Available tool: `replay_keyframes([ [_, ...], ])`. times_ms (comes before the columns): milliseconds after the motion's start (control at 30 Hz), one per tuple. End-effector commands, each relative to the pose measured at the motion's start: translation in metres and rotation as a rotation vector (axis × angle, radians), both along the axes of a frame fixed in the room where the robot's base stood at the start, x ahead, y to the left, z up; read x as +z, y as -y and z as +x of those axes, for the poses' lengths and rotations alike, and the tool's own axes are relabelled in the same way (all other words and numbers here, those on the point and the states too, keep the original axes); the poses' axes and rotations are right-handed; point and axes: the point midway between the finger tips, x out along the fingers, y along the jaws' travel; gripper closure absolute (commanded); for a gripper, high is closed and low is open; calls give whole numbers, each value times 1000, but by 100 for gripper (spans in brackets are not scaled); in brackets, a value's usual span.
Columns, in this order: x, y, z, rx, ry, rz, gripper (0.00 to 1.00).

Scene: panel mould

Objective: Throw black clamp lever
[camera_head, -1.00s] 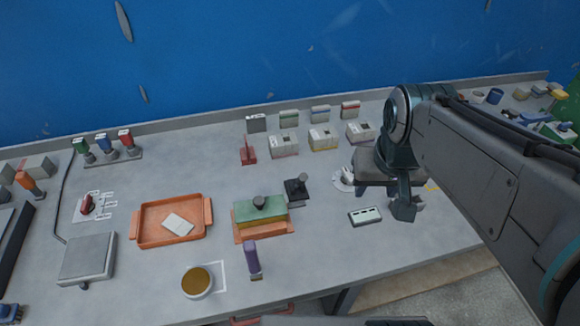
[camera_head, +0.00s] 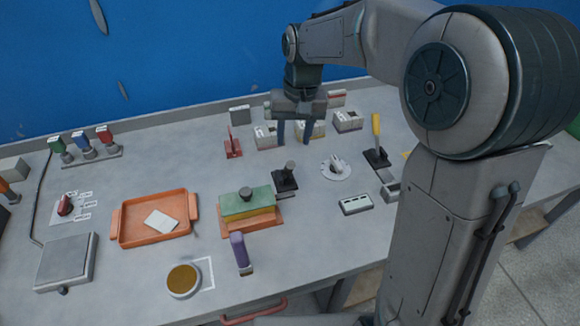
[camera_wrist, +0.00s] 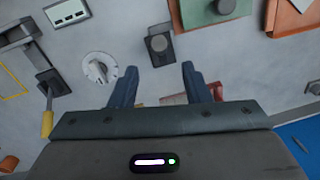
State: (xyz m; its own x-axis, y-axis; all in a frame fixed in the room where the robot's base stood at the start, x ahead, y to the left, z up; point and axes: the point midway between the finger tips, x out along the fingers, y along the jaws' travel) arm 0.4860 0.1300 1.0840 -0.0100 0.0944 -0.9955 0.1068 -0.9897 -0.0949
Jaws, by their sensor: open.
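The black clamp lever (camera_head: 285,180) stands on a dark base just right of the layered panel mould, with its dark knob up. It also shows in the wrist view (camera_wrist: 159,47), near the top middle. The mould has a green top (camera_head: 245,203) over yellow and orange layers; part of its green top is in the wrist view (camera_wrist: 208,14). My gripper (camera_head: 291,141) is open and empty, fingers pointing down, behind and above the lever. In the wrist view its fingertips (camera_wrist: 158,68) lie either side of the lever's line, and I see no contact.
A white dial (camera_head: 336,167) and a yellow-handled lever (camera_head: 376,145) stand to the right. A red lever (camera_head: 232,145) and several small boxes are near the back. A purple-handled item (camera_head: 240,252), orange tray (camera_head: 118,226) and bowl (camera_head: 184,279) lie front left.

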Motion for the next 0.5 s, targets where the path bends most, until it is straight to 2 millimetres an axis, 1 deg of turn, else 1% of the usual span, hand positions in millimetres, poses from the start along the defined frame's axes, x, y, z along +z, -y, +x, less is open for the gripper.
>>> replay_keyframes([
  [33,-11,-1,-1,0,-5,-1,57],
  [100,-27,-2,-1,2,-6,-1,57],
  [300,-69,-6,-2,0,-5,-2,57],
  [400,-86,-8,-2,1,-5,-1,57],
  [500,-98,-9,-2,1,-3,-1,57],
])
